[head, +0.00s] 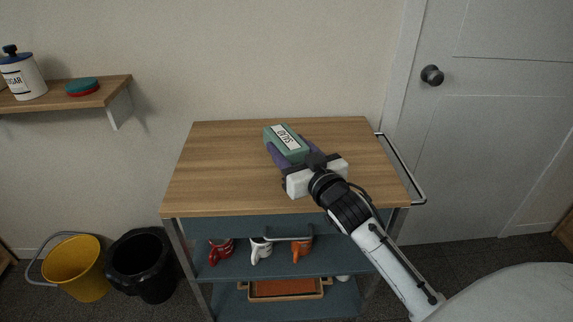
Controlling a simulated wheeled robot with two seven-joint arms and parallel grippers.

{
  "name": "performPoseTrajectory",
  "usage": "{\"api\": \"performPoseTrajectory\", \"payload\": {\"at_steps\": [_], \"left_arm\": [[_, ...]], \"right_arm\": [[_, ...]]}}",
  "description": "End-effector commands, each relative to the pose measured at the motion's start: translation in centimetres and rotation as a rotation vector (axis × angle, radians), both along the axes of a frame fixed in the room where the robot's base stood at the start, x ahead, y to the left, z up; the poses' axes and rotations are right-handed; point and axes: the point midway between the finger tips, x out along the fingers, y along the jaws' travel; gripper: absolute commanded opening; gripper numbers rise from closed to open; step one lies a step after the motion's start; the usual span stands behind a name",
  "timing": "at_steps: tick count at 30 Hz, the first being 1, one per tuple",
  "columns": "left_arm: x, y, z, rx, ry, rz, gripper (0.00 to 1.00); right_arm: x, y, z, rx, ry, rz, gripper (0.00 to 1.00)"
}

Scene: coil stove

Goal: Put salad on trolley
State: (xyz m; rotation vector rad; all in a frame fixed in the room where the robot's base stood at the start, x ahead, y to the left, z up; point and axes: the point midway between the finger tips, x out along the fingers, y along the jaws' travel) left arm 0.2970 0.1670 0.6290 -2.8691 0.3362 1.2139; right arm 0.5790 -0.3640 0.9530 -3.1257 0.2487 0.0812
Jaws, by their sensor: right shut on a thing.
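The salad (286,143) is a green, block-shaped item with a white label whose lettering is turned around and looks like "SALAD". It is over the wooden top of the trolley (225,165), near the middle. A purple block-shaped part (275,155) shows just below and beside the green one; I cannot tell whether it is a separate thing. My right gripper (303,163) reaches in from the lower right and is shut on the salad's near end. Its fingertips are partly hidden. I cannot tell whether the salad touches the trolley top. My left gripper is out of view.
A yellow bucket (76,270) and black bin (143,265) stand left. The trolley top is otherwise clear.

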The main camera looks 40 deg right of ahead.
Motion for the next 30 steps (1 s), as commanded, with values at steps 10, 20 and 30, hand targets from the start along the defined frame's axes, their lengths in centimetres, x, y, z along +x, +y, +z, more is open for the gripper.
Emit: {"api": "performPoseTrajectory", "payload": {"at_steps": [10,20,30], "left_arm": [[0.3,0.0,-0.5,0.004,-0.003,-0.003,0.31],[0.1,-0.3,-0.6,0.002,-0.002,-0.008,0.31],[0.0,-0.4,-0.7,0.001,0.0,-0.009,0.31]], "right_arm": [[-0.1,0.1,-4.6,0.0,-0.002,0.001,0.19],[0.0,0.1,-6.7,-0.003,-0.006,0.002,0.19],[-0.1,0.1,-7.1,-0.001,-0.002,0.002,0.69]]}}
